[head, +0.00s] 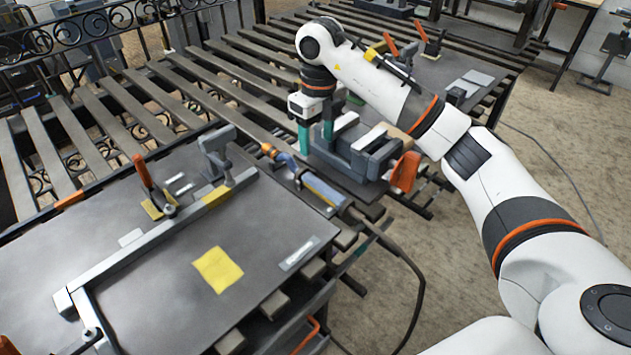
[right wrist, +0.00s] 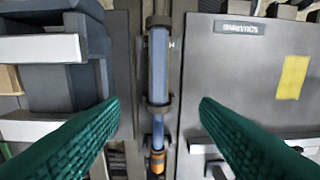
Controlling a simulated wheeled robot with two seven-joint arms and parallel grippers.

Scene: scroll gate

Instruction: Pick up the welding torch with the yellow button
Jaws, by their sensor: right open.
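The welding torch (head: 325,191) has a blue handle and an orange-copper nozzle, and a dark cable runs from its back end. It lies at the gap between the grey table plate and the vise. It also shows in the right wrist view (right wrist: 158,78), upright in the picture, its handle between dark brackets. My right gripper (head: 315,146) is open and empty, with teal fingers pointing down near the torch's nozzle end. In the right wrist view its fingertips (right wrist: 158,106) are on either side of the torch, apart from it. My left gripper is out of view.
A grey vise (head: 366,150) with an orange part stands right beside the torch. The grey plate (head: 150,300) carries a yellow sheet (head: 218,269), a metal angle bar (head: 150,243) and clamps (head: 153,185). Slats with open gaps lie behind. The torch cable (head: 418,300) hangs toward the floor.

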